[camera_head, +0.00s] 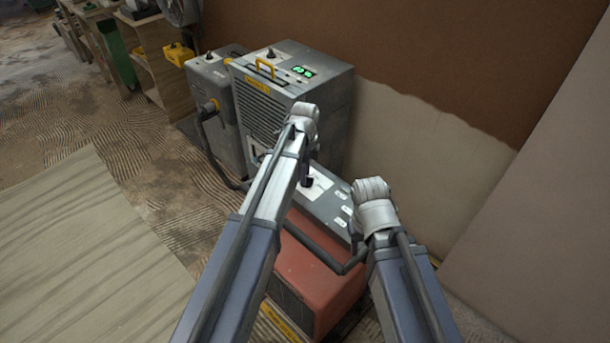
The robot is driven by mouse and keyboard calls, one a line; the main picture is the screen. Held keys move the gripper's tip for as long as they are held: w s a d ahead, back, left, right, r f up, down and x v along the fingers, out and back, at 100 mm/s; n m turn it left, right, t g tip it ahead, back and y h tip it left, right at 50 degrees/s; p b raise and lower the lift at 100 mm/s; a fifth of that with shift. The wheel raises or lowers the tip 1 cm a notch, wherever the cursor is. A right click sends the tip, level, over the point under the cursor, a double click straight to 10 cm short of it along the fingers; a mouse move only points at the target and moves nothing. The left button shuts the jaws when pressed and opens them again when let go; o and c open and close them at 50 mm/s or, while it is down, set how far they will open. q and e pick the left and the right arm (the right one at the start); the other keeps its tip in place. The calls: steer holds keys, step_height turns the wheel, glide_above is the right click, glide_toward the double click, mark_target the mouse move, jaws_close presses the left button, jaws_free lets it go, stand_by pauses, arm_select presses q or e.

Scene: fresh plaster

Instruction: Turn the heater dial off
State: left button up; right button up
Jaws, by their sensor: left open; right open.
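The heater (318,268) is an orange-red box with a grey control panel (330,205) on top, standing on the floor at the centre. A small black dial (307,181) sits on a white label on that panel, close to the right edge of my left arm in the picture; its exact setting is too small to read. My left gripper (303,114) is open and shows over the front of the grey dehumidifier. My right gripper (370,188) is open over the right end of the heater's panel. The fingers of both are largely hidden by their wrists. Neither visibly holds anything.
A grey dehumidifier (325,92) with a yellow handle and green display stands behind the heater. A second grey machine (215,80) with a hose is beside it. Wooden shelving (165,80) is at the upper left. A board (75,250) covers the left floor. A part-plastered wall (405,150) closes the right.

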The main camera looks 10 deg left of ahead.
arm_select(q)
jaws_close()
steer(key=shift+n, duration=0.3)
stand_by(0.4)
steer(key=n, duration=0.4)
steer(key=shift+s+n, duration=0.15)
steer(key=shift+n, duration=0.25)
steer(key=n, duration=0.4)
steer(key=shift+n, duration=0.3)
steer(key=n, duration=0.7)
steer(key=shift+s+d, duration=0.1)
steer(key=shift+d, duration=0.1)
steer(key=n, duration=0.6)
steer(key=shift+d+n, duration=0.15)
steer(key=shift+n, duration=0.25)
